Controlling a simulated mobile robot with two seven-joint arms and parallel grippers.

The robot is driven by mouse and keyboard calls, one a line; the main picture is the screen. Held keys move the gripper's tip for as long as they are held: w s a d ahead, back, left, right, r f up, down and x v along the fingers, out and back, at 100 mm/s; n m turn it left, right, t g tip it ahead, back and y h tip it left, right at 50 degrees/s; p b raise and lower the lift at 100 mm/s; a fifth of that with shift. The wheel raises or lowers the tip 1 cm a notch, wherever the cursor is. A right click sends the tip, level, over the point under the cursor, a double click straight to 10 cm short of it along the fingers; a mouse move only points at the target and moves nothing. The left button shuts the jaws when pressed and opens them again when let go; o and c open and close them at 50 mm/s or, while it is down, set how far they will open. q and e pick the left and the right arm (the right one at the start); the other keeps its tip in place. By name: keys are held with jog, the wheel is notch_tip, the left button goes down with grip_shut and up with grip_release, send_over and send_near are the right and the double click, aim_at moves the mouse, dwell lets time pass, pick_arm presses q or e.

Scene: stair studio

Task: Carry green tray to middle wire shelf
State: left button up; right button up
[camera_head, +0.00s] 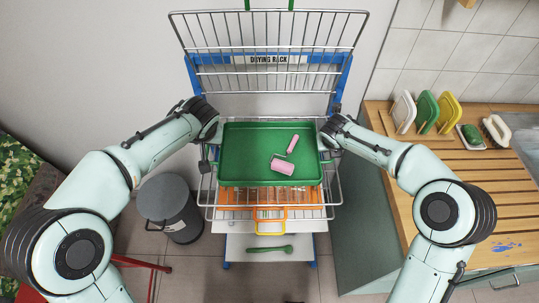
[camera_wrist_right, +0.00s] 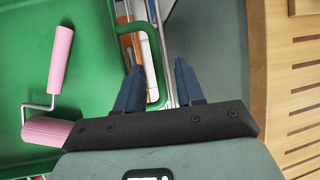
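The green tray (camera_head: 240,165) is level in the middle of the drying rack, over a wire shelf (camera_head: 330,200) whose front edge shows below it. I cannot tell whether it rests on that shelf. A pink paint roller (camera_head: 283,167) lies in the tray. My right gripper (camera_head: 325,152) is at the tray's right end. In the right wrist view its fingers (camera_wrist_right: 159,75) are apart, with the tray's green handle (camera_wrist_right: 158,60) between them and a gap on the outer side. My left gripper (camera_head: 208,158) is at the tray's left end; its fingers are too small to read.
The upper wire shelf (camera_head: 270,30) is above and behind the tray. Orange and yellow items (camera_head: 270,214) sit below. A grey bin (camera_head: 170,205) stands left. A wooden counter (camera_head: 470,200) with upright boards (camera_head: 427,112) is on the right, close to my right arm.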

jog(key=v, duration=1.1)
jog(key=shift+s+f, duration=0.1)
jog(key=shift+f, duration=0.05)
